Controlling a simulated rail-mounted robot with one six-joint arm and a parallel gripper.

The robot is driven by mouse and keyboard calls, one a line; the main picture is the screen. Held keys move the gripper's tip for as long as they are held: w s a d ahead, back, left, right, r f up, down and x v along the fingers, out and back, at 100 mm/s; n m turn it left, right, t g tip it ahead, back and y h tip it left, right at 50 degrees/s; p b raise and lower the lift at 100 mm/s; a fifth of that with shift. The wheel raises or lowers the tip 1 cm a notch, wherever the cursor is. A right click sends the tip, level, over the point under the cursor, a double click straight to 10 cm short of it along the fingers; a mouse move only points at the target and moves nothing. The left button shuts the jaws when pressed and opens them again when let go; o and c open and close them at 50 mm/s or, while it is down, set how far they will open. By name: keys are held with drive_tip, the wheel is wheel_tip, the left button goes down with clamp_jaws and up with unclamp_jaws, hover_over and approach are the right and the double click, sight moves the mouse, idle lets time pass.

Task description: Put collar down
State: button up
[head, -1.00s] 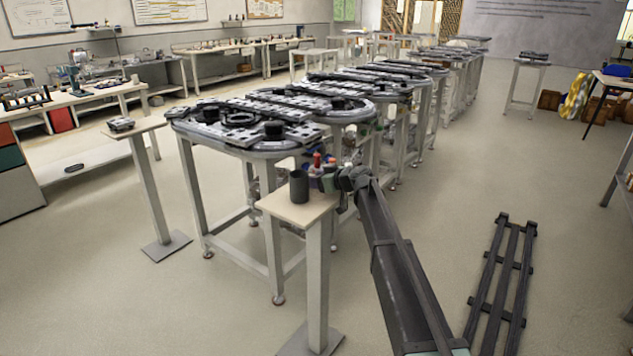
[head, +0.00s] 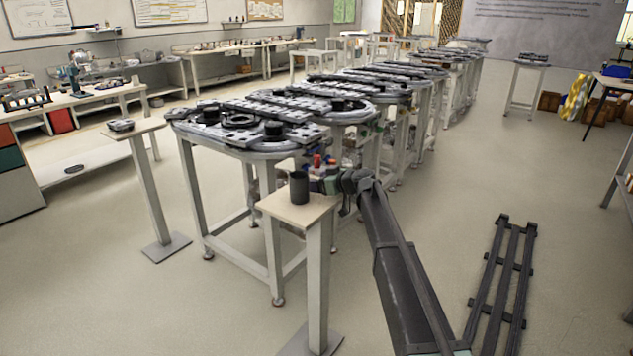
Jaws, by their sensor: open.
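A dark grey cylinder, which looks like the collar (head: 299,188), stands upright on the left part of a small pale pedestal top (head: 284,212). My arm reaches up from the lower right. My gripper (head: 326,182) is at its end, just right of the cylinder and over the right part of the pedestal top. It is open, with a gap between it and the cylinder. The fingers are small and partly lost among red, blue and green parts, so their exact outline is hard to tell.
A long ring track (head: 245,125) on white-legged tables runs back behind the pedestal. A smaller stand (head: 135,130) with a dark item is at the left. Dark floor rails (head: 505,275) lie at the lower right. Open floor lies at the far right.

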drive_tip(key=p+v, duration=0.3)
drive_tip(key=v, duration=0.8)
drive_tip(key=s+d+f+m+g+h, duration=0.2)
drive_tip(key=s+d+f+m+h, duration=0.1)
drive_tip(key=s, duration=1.1)
drive_tip(key=s+d+f+m+g+h, duration=0.3)
drive_tip(key=s+d+f+m+h, duration=0.1)
drive_tip(key=s, duration=1)
drive_tip(key=s+d+f+m+g+h, duration=0.3)
drive_tip(key=s+d+f+m+h, duration=0.1)
drive_tip(key=s, duration=1)
drive_tip(key=shift+s+d+f+h, duration=0.15)
drive_tip(key=shift+d+f+h, duration=0.4)
drive_tip(key=shift+d, duration=0.4)
